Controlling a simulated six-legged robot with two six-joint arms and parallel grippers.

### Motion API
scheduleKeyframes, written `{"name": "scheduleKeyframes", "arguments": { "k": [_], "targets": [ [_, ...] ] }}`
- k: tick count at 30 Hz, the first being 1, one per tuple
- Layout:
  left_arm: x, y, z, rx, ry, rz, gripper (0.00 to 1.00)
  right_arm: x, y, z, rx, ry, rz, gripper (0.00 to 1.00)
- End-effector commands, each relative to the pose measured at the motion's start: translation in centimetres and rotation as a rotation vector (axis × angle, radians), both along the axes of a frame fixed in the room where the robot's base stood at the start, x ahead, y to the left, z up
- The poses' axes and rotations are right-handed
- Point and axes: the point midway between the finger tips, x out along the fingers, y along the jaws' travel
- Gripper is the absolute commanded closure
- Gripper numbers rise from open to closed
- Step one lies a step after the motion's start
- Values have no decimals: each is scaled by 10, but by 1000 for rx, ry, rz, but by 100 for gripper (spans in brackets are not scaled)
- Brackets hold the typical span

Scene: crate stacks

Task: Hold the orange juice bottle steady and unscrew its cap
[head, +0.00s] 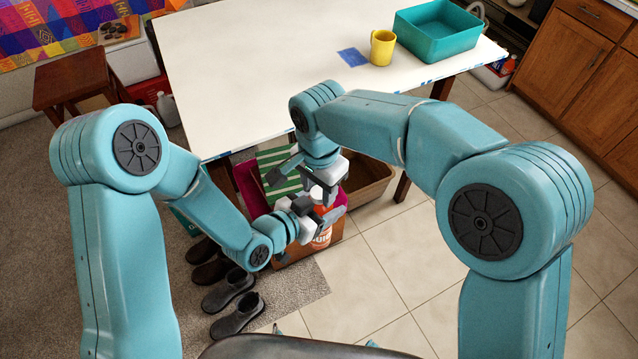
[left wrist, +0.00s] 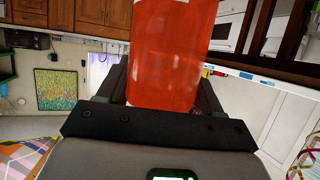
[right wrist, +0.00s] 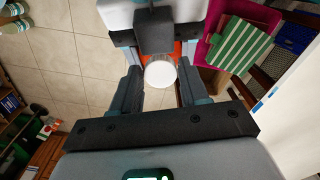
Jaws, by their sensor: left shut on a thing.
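The orange juice bottle (head: 327,212) is held upright in front of the table, partly hidden by my grippers in the head view. Its orange body fills the middle of the left wrist view (left wrist: 165,60). My left gripper (head: 308,222) is shut on the bottle's body, with one finger on each side.
A white table (head: 250,70) stands ahead, with a yellow mug (head: 382,48), a teal bin (head: 438,32) and a blue square (head: 352,57) on it. A brown box (head: 366,180) stands below. Several dark shoes (head: 228,289) lie at lower left. Tiled floor is clear at right.

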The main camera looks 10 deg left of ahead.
Motion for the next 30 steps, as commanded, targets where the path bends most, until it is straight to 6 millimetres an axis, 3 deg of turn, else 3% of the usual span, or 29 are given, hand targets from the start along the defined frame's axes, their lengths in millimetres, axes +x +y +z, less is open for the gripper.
{"name": "scheduleKeyframes", "arguments": {
  "k": [1, 3, 4, 10, 18, 25, 26, 27, 28, 30],
  "targets": [
    [0, 0, 1, -1, -2, 0, 100, 0, 0, 0, 0, 0, 0, 74],
    [0, 0, 1, 0, -2, 1, 100, 0, 0, 0, 0, 0, 0, 97],
    [0, 0, 1, 0, -2, 1, 100, 0, 0, 0, 0, 0, 0, 100],
    [0, 0, 1, -1, -2, 1, 100, 0, 0, 0, 0, 0, 15, 100],
    [1, 0, 1, -1, -2, 1, 100, 0, 0, 1, 0, 0, 290, 100],
    [1, 0, 1, -1, -2, 2, 100, 0, 0, 1, 0, 0, 296, 100],
    [1, 0, 1, -1, -2, 2, 100, 0, 0, 1, 0, 0, 296, 61],
    [1, 0, 1, -1, -2, 2, 100, 0, 0, 1, 0, 0, 296, 48],
    [1, 0, 1, -1, -2, 2, 100, 0, 0, 1, 0, 0, 295, 39],
    [1, 0, 1, -1, -2, 2, 100, 0, 0, 1, 0, 0, 295, 39]
  ]
}}
